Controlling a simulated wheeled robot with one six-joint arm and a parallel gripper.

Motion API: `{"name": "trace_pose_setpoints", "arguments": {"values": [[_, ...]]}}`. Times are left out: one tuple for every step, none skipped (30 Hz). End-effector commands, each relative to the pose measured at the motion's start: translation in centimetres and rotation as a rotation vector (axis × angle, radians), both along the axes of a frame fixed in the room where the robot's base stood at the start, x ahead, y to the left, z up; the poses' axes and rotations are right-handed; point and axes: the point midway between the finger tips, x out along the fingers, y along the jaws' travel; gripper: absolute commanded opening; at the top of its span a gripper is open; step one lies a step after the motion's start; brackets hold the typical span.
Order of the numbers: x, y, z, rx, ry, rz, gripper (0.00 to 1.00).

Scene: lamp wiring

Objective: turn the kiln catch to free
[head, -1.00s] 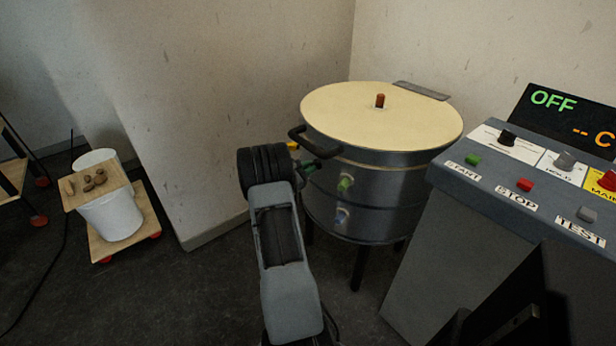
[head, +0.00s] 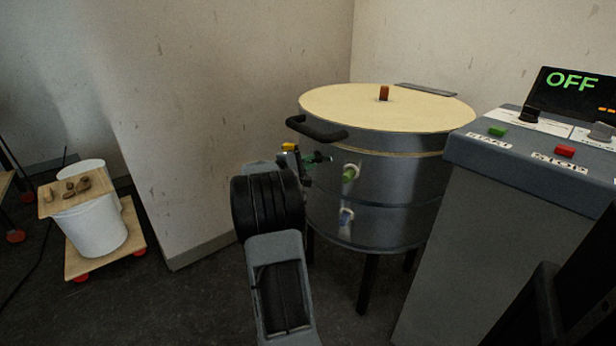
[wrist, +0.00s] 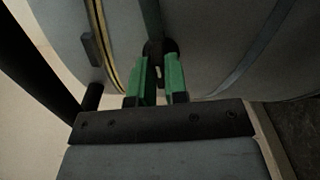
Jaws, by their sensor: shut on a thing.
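The kiln (head: 400,190) is a dark metal drum with a cream lid (head: 420,108), which is down. My gripper's green fingers (head: 316,158) are at its left side, below the black lid handle (head: 316,128). In the wrist view, my gripper (wrist: 158,78) is shut on the kiln catch, whose dark round base (wrist: 160,47) shows against the kiln wall just beyond the fingertips. The fingers hide most of the catch, and I cannot tell which way it is turned.
A white bucket (head: 92,232) sits on a low wheeled board at left.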

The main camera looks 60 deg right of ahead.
Motion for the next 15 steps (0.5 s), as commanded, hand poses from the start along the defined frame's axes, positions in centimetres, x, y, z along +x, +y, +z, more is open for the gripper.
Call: {"name": "trace_pose_setpoints", "arguments": {"values": [[-0.03,0.03,-0.85,-0.012,-0.035,-0.001,0.0],[-0.04,0.03,-0.82,-0.019,-0.056,-0.001,0.0],[-0.03,0.03,-0.79,-0.028,-0.081,-0.001,0.0],[-0.03,0.02,-0.77,-0.034,-0.099,-0.001,0.0],[-0.03,0.02,-0.76,-0.039,-0.118,-0.001,0.0],[-0.04,0.02,-0.73,-0.047,-0.139,-0.001,0.0],[-0.05,0.03,-0.7,-0.051,-0.154,-0.001,0.0],[-0.04,0.03,-0.67,-0.055,-0.168,-0.001,0.0],[-0.04,0.02,-0.63,-0.061,-0.186,0.0,0.0],[-0.02,0.02,-0.61,-0.065,-0.199,0.0,0.0],[-0.03,0.02,-0.58,-0.069,-0.209,0.0,0.0],[-0.02,0.02,-0.55,-0.073,-0.221,0.0,0.0],[-0.02,0.02,-0.53,-0.076,-0.23,0.0,0.0],[-0.02,0.02,-0.51,-0.078,-0.238,0.0,0.0],[-0.02,0.02,-0.47,-0.082,-0.248,0.0,0.0]]}}
